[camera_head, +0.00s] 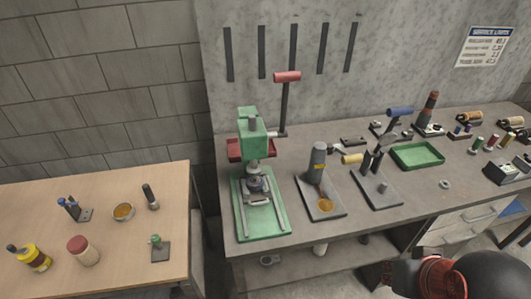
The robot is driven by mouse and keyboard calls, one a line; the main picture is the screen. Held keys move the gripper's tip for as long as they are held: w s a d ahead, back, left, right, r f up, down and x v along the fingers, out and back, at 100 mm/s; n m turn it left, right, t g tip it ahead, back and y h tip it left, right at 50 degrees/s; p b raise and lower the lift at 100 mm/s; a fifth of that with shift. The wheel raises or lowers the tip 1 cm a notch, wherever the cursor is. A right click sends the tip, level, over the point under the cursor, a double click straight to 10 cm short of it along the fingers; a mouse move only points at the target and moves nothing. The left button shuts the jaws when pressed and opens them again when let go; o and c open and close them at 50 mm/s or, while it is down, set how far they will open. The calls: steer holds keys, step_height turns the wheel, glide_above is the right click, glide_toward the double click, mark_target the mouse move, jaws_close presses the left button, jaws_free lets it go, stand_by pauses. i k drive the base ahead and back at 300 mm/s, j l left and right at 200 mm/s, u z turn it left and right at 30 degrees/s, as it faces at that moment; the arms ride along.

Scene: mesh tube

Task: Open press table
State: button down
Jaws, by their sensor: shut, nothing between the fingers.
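The green press (251,122) stands at the left end of the grey workbench (300,241). A lever with a red grip (287,76) stands upright at the press's right side. My gripper (389,273) is at the bottom right, in front of the bench and well apart from the press. It is shut and empty, seen only partly.
Right of the press are a grey tool on a plate (319,165), a black lever fixture (373,159) and a green tray (417,156). A wooden table (110,200) with bottles and small tools stands at left. A gap separates it from the bench.

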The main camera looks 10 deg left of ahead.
mark_target(249, 197)
steer(key=i+j+u, duration=0.15)
steer(key=j+u, duration=0.25)
steer(key=i+j+u, duration=0.15)
steer(key=u, duration=0.2)
